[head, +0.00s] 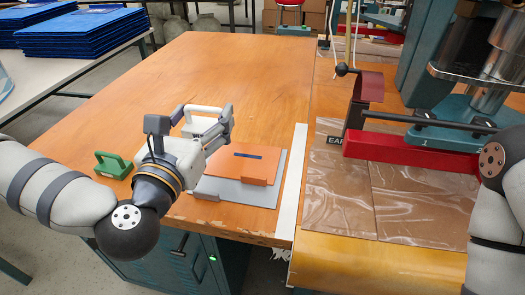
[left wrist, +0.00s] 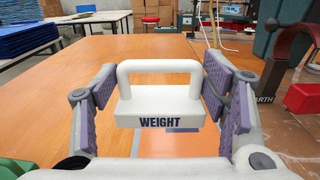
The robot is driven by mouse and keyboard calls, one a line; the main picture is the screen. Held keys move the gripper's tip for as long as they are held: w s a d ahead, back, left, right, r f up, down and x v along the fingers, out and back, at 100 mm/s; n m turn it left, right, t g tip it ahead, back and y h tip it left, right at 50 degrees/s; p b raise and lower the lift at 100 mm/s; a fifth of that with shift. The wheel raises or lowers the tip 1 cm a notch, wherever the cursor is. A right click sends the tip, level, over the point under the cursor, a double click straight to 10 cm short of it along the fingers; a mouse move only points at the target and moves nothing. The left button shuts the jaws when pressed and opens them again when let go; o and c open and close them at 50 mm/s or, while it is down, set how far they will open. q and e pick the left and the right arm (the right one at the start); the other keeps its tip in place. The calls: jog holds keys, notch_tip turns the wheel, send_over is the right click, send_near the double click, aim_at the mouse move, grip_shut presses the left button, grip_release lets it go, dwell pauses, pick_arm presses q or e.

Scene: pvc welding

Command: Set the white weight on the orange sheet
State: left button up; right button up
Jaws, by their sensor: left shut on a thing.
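The white weight (head: 203,121), a block with a loop handle, is between the fingers of my left gripper (head: 204,118). In the left wrist view the weight (left wrist: 158,108) is upright, its "WEIGHT" lettering facing the camera, with a finger on each side. My left gripper (left wrist: 160,88) is shut on it. The orange sheet (head: 228,164) lies on a grey sheet (head: 265,192) on the wooden table, just right of and nearer than the weight. The gripper hides part of the sheets' left side. How high the weight is above the table is unclear. My right gripper is out of view.
A green handled block (head: 113,165) stands left of my left gripper. A small orange block (head: 255,178) sits at the orange sheet's near edge. A press with a red bar (head: 410,153) stands at right on clear film. The wooden table (head: 245,75) is clear behind.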

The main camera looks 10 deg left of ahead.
pick_arm(q)
jog(key=w+d+f+b, duration=0.2)
jog(key=w+f, duration=0.1)
jog(key=w+d+f+b, duration=0.2)
jog(key=w+f, duration=0.1)
jog(key=w+d+f+b, duration=0.2)
jog(key=w+d+f, duration=0.1)
jog(key=w, duration=0.1)
jog(key=shift+w+f, duration=0.1)
jog(key=shift+f, duration=0.2)
jog(key=shift+w+d+f, duration=0.15)
jog(key=shift+d+f, duration=0.05)
jog(key=shift+f, duration=0.05)
notch_tip(320, 180, down, 3)
jog(key=shift+w+d+f+b, duration=0.1)
jog(key=shift+w+b, duration=0.05)
jog(key=shift+b, duration=0.15)
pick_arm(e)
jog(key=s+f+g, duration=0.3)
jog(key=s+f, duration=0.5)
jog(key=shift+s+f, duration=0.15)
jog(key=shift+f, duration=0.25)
pick_arm(q)
jog(key=shift+f, duration=0.1)
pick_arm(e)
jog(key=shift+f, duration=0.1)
